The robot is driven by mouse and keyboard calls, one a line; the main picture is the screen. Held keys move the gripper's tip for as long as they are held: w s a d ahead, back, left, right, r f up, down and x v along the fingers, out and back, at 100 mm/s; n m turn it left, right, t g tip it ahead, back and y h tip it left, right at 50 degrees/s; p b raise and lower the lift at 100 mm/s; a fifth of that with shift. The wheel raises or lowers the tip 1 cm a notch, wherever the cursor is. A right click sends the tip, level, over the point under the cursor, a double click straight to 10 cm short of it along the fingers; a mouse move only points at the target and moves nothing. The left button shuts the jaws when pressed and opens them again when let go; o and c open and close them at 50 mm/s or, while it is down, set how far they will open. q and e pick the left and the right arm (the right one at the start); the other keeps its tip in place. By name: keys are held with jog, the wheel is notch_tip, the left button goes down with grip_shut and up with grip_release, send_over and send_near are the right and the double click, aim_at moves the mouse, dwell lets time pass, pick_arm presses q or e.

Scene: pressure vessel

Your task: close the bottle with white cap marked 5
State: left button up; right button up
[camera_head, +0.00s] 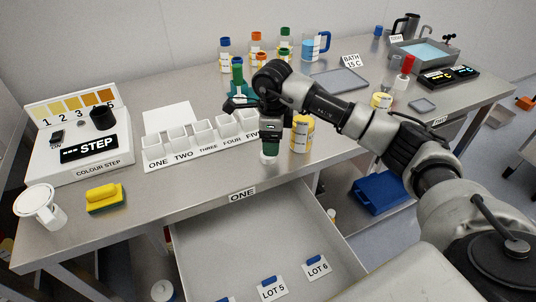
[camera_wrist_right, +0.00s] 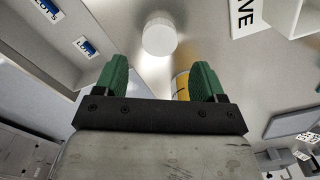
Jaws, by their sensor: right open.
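My right gripper (camera_head: 270,145) points down over the front part of the table, near the end of the row marked ONE to FIVE. In the right wrist view its two green fingers (camera_wrist_right: 160,78) are apart, with nothing held between them. A round white piece, seemingly the cap (camera_head: 269,158), stands on the table just below the fingertips. It also shows in the right wrist view (camera_wrist_right: 159,36), beyond the fingertips. No number is readable on it. A bottle with a yellow label (camera_head: 302,134) stands just right of the gripper; the right finger partly hides it in the wrist view. My left gripper is out of view.
The row of white compartments (camera_head: 203,138) is left of the gripper. An open drawer (camera_head: 225,235) is below the front edge. Several capped bottles (camera_head: 256,47) stand at the back. A small yellow-labelled jar (camera_head: 381,101) is further right. Bare tabletop lies in front of the row.

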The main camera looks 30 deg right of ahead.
aim_at(266, 160)
jog(key=f+p, duration=0.1)
jog(key=f, duration=0.4)
jog(key=shift+a, duration=0.2)
jog(key=c, duration=0.9)
